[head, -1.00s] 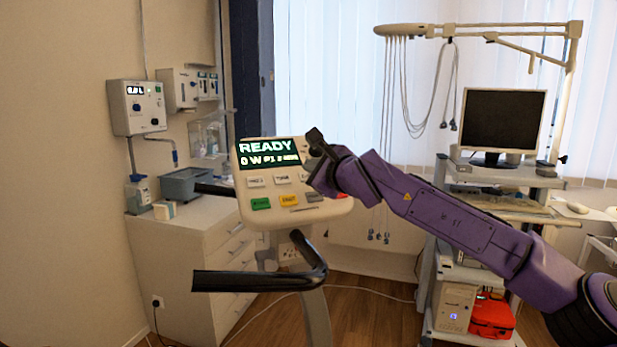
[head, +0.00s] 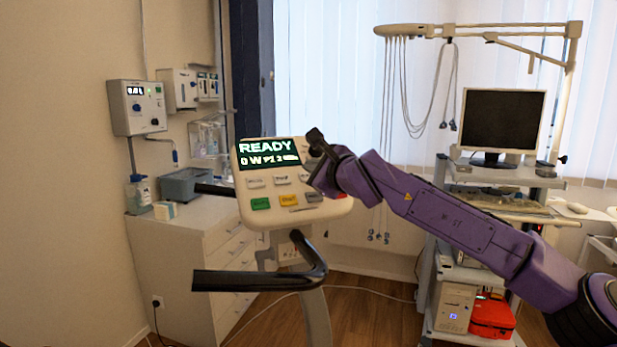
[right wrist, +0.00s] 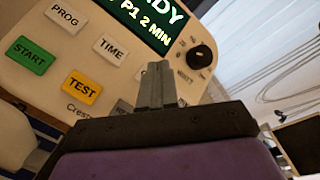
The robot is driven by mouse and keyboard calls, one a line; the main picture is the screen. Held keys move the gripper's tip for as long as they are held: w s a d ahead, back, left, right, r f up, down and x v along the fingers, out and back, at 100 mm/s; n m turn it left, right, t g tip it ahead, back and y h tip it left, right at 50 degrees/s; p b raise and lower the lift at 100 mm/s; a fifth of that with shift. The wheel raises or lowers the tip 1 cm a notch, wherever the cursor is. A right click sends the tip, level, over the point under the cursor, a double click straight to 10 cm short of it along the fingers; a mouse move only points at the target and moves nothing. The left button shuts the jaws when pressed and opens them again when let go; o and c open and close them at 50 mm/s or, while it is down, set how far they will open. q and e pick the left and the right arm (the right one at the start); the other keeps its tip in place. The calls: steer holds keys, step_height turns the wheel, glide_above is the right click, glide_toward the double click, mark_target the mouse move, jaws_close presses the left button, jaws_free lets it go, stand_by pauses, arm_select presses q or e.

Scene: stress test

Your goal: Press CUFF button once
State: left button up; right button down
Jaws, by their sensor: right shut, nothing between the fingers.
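The cream control panel (head: 245,218) stands at the centre of the head view; its display (head: 268,153) reads READY. Its buttons include a green START (right wrist: 30,55) and a yellow TEST (right wrist: 81,87). I cannot read CUFF on any button. A grey button (head: 314,197) right of TEST shows partly in the right wrist view (right wrist: 122,107), beside the fingers, its label unreadable. My right gripper (right wrist: 157,66) is shut and empty, over the panel's right part, hiding some buttons. Contact is not clear. In the head view its wrist (head: 335,170) covers the panel's right side. My left gripper is out of view.
A black knob (right wrist: 202,54) sits on the panel right of the fingers. A black handlebar (head: 250,281) stands in front of the panel. A white cabinet (head: 185,260) is at left, and a cart with a monitor (head: 502,120) is at right.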

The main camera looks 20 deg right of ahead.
steer(key=shift+f, duration=0.1)
steer(key=shift+w+f, duration=0.25)
steer(key=shift+w, duration=0.05)
steer(key=shift+w+f, duration=0.2)
steer(key=shift+f, duration=0.1)
stand_by(1.1)
steer(key=shift+r, duration=0.1)
steer(key=shift+s+r, duration=0.45)
steer(key=shift+r, duration=0.05)
steer(key=shift+p, duration=0.3)
steer(key=shift+s+r+p, duration=0.3)
steer(key=shift+r, duration=0.3)
steer(key=shift+s+d+r+p, duration=0.15)
steer(key=shift+s+r+p, duration=0.5)
steer(key=shift+s+r, duration=0.65)
steer(key=shift+w+r, duration=0.1)
